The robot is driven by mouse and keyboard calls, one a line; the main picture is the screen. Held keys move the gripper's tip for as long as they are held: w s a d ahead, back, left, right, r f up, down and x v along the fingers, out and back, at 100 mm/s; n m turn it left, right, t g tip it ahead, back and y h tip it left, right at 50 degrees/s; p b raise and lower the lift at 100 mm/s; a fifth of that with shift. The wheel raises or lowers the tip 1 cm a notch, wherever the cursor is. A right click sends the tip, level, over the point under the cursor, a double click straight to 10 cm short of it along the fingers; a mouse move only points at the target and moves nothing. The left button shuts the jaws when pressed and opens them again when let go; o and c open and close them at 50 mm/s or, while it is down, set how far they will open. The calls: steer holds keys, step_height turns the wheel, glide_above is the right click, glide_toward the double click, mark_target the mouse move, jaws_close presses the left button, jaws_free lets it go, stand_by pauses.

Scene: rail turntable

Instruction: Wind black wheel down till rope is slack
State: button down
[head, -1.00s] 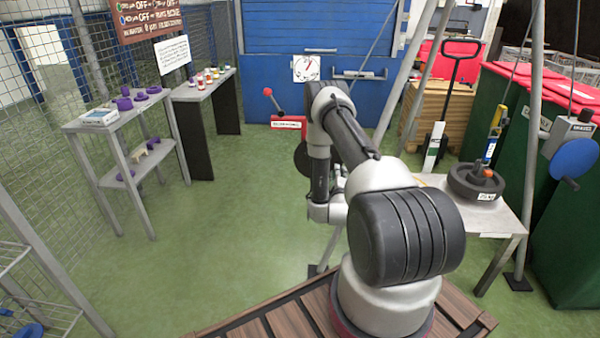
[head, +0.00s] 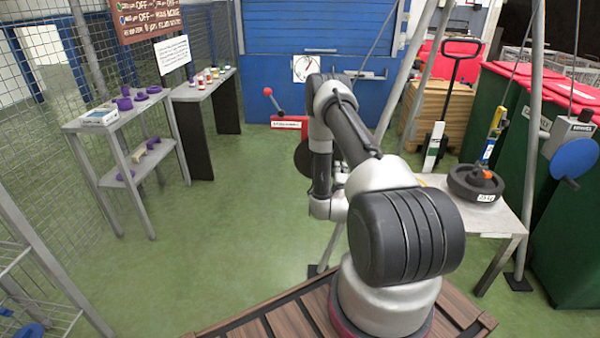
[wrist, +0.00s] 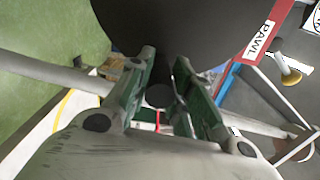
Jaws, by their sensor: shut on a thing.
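The black wheel (head: 302,160) shows in the head view as a dark disc edge left of my arm, which covers most of it. In the wrist view the wheel (wrist: 190,32) fills the top middle as a large dark face. My gripper (wrist: 163,90) is in front of it, its two green-grey fingers closed around a small dark round piece, apparently the wheel's handle. The fingers hide most of that piece. In the head view my gripper is hidden behind my arm. I cannot make out the rope or whether it is taut.
A red part labelled PAWL (wrist: 258,40) is beside the wheel in the wrist view. A red-knobbed lever (head: 272,98) stands left of my arm. A blue wheel (head: 575,160) is at right, near a metal table (head: 505,222) bearing a black weight (head: 470,185). Green floor at left is clear.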

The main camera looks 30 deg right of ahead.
steer(key=shift+r, duration=0.15)
steer(key=shift+r+n, duration=0.85)
steer(key=shift+n, duration=0.35)
steer(key=shift+r, duration=0.1)
steer(key=shift+w+r, duration=0.1)
steer(key=shift+r, duration=0.1)
steer(key=shift+a+r+n, duration=0.15)
steer(key=shift+r+n, duration=0.5)
steer(key=shift+n, duration=0.55)
steer(key=shift+w+r, duration=0.1)
steer(key=shift+w+a+r+n, duration=0.15)
steer(key=shift+a+r+n, duration=0.15)
steer(key=shift+r+n, duration=0.55)
steer(key=shift+f+n, duration=0.1)
steer(key=shift+n, duration=0.25)
